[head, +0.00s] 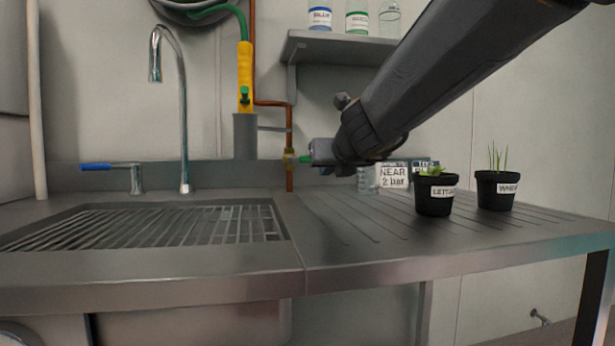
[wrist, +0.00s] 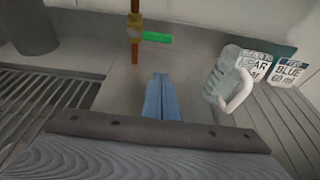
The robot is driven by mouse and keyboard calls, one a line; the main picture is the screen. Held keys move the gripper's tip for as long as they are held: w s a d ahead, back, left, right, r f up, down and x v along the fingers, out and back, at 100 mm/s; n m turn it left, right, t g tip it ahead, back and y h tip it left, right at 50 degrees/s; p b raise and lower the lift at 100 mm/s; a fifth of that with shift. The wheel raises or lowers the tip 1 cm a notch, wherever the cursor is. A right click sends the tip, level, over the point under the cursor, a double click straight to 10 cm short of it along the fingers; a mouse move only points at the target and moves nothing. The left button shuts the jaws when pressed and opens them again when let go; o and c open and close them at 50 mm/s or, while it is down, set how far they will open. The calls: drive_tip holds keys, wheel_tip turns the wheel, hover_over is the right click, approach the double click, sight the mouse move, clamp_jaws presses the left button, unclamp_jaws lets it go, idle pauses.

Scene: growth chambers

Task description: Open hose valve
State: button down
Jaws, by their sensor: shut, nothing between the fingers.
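The hose valve is a brass body (head: 289,158) on a vertical copper pipe at the back wall. Its green lever (head: 304,159) points sideways to the right, across the pipe. In the wrist view the lever (wrist: 157,38) shows clearly, with the brass body (wrist: 134,27) at its left end. My gripper (wrist: 160,82) is shut and empty, its blue fingers together. The fingertips appear below and in front of the lever in the wrist view, apart from it. In the head view my gripper (head: 328,170) is just right of the valve, partly hidden by my arm.
A clear jug (wrist: 222,75) with a white handle and label cards (head: 393,176) stand right of the fingers. Potted lettuce (head: 434,200) and wheat (head: 496,192) are farther right. A grated sink (head: 170,226) and tap (head: 183,110) are left. A bottle shelf (head: 340,48) hangs above.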

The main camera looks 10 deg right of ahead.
sight(318, 195)
drive_tip(key=shift+w+f, duration=0.35)
drive_tip(key=shift+f, duration=0.15)
drive_tip(key=b+x, duration=0.3)
drive_tip(key=x, duration=0.6)
drive_tip(key=shift+w+f, duration=0.15)
drive_tip(key=r+p, duration=0.2)
drive_tip(key=shift+w+r, duration=0.25)
drive_tip(key=shift+r+p, duration=0.8)
drive_tip(key=shift+w+a+p, duration=0.1)
drive_tip(key=shift+a+p, duration=0.05)
drive_tip(key=shift+p, duration=0.25)
